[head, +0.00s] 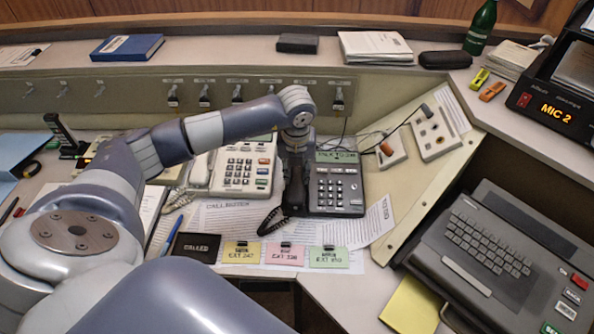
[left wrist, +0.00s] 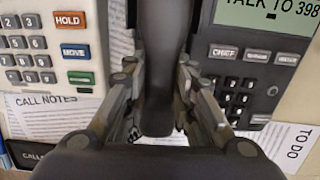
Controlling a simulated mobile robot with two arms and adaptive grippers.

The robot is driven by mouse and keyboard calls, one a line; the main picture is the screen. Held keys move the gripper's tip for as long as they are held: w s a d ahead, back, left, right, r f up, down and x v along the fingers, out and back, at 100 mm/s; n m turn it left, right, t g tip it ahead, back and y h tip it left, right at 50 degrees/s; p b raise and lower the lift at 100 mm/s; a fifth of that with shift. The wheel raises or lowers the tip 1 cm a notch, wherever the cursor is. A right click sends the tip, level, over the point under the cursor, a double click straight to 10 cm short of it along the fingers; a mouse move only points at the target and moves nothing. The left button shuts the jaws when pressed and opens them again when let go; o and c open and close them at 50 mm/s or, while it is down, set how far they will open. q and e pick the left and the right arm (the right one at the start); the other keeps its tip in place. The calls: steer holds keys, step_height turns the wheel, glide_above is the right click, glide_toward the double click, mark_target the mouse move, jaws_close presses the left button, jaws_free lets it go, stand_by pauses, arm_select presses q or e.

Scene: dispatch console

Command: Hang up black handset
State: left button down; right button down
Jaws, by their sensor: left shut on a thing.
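In the left wrist view the handset (left wrist: 160,95) runs between the two fingers of my left gripper (left wrist: 160,72). That gripper, pointing down in the head view (head: 297,160), is shut on the handset. The phone's display reads "TALK TO 398" in the left wrist view (left wrist: 265,12). The cradle is hidden, so I cannot tell whether the handset touches it. My right gripper is not in view.
A cream phone (head: 245,170) with its own handset (head: 200,170) stands close on the left. Papers and coloured extension cards (head: 285,254) lie in front. Small socket boxes (head: 390,150) with cables are on the right. A grey keyboard console (head: 490,255) fills the right front.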

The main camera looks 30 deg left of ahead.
arm_select(q)
steer(key=shift+w+f+b, duration=0.1)
steer(key=shift+f+b, duration=0.2)
steer(key=c, duration=1.2)
jaws_free()
steer(key=shift+c, duration=0.2)
steer(key=o, duration=0.5)
steer(key=shift+s+d+r+p, duration=0.15)
steer(key=shift+r+p, duration=0.65)
steer(key=shift+r, duration=0.4)
steer(key=shift+s+r+p, duration=0.2)
steer(key=shift+r+p, duration=0.6)
steer(key=shift+r, duration=0.35)
steer(key=shift+s+d+r+p, duration=0.15)
steer(key=shift+r+p, duration=0.65)
steer(key=shift+r, duration=0.4)
steer(key=shift+f, duration=0.1)
